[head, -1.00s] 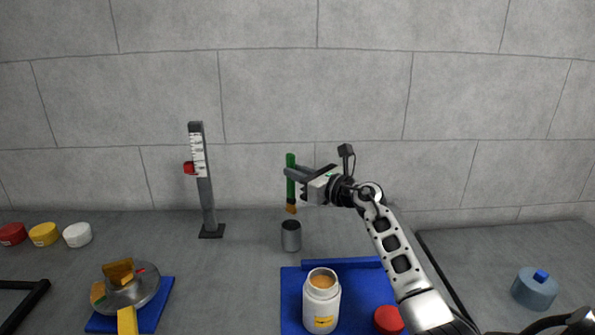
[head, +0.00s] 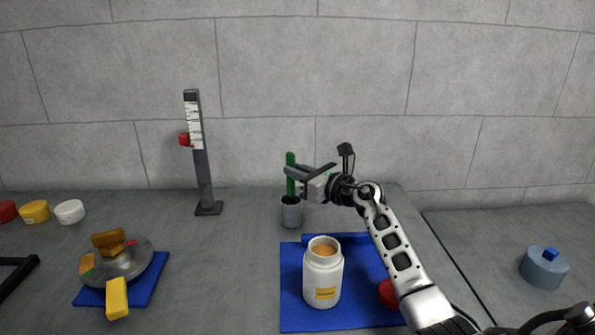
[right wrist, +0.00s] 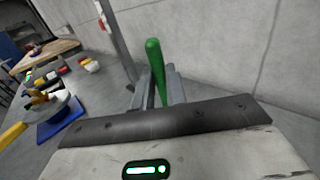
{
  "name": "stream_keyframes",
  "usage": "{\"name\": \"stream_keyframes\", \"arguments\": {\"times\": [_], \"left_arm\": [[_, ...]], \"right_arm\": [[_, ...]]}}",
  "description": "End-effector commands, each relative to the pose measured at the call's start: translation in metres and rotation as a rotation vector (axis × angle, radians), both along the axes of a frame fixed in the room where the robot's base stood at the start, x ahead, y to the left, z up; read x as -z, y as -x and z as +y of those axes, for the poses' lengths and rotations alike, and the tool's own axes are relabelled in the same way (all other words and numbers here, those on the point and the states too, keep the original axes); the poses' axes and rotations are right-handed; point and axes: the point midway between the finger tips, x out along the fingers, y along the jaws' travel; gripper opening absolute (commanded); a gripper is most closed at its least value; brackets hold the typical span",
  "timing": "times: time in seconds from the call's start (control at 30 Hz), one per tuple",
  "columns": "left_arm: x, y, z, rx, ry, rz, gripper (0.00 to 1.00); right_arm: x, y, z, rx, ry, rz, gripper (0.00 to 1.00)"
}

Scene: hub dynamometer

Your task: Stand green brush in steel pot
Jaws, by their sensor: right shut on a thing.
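The green brush (head: 290,161) stands upright with its handle up. Its lower end is inside the mouth of the steel pot (head: 291,215), so the bristles are hidden. My right gripper (head: 291,173) is shut on the brush's handle, just above the pot. In the right wrist view the green handle (right wrist: 155,62) rises between the two fingers. The pot is hidden in that view. I cannot tell whether the bristles touch the pot's bottom. My left gripper is not in view.
A white jar (head: 323,275) stands on a blue mat (head: 292,318) in front of the pot, with a red lid (head: 388,293) beside it. A height gauge (head: 202,165) stands left of the pot. A hub assembly (head: 122,262) sits at left. The grey table between is clear.

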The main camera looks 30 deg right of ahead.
Motion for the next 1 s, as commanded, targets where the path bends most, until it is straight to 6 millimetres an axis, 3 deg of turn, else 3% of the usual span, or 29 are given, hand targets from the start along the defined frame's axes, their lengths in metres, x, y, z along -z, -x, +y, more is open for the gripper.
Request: {"name": "stream_keyframes", "arguments": {"times": [0.43,0.5,0.57,0.87,1.0], "left_arm": [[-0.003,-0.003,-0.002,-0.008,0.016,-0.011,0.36],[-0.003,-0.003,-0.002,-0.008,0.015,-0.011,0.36],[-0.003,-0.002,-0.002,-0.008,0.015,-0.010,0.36],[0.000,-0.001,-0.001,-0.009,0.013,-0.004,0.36],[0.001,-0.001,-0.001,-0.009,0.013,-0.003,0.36]], "right_arm": [[0.005,0.000,0.000,0.000,0.000,0.000,0.00],[0.005,0.000,0.000,0.000,0.000,0.000,0.28],[0.005,0.000,0.000,0.000,0.000,0.000,0.39],[0.005,0.002,0.000,0.000,0.001,0.001,0.39],[0.007,0.015,-0.004,0.001,0.005,0.002,0.39]]}}
